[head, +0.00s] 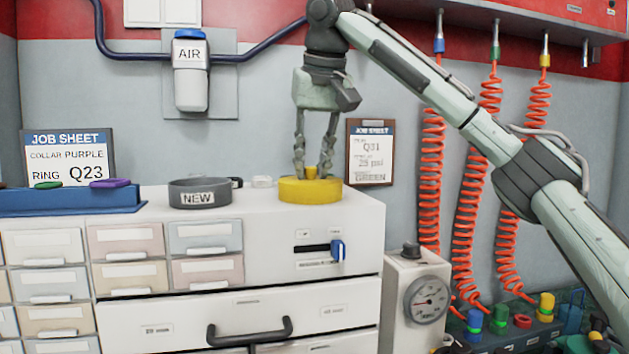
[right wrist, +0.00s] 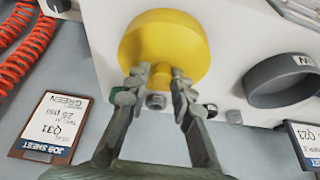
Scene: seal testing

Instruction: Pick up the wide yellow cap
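The wide yellow cap (head: 310,191) is a low round disc with a small knob on top. It lies on the white cabinet top, near its right end. It also shows in the right wrist view (right wrist: 160,40). My right gripper (head: 312,172) points down over the cap, with its two fingertips apart at either side of the knob. I cannot see clear contact on the knob. My left gripper is not in view.
A grey ring marked NEW (head: 199,192) stands left of the cap on the white cabinet (head: 260,220). A blue tray (head: 70,201) is farther left. A clipboard (head: 370,153) is on the wall behind. Orange coiled hoses (head: 470,190) hang at right, above a pressure gauge (head: 427,300).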

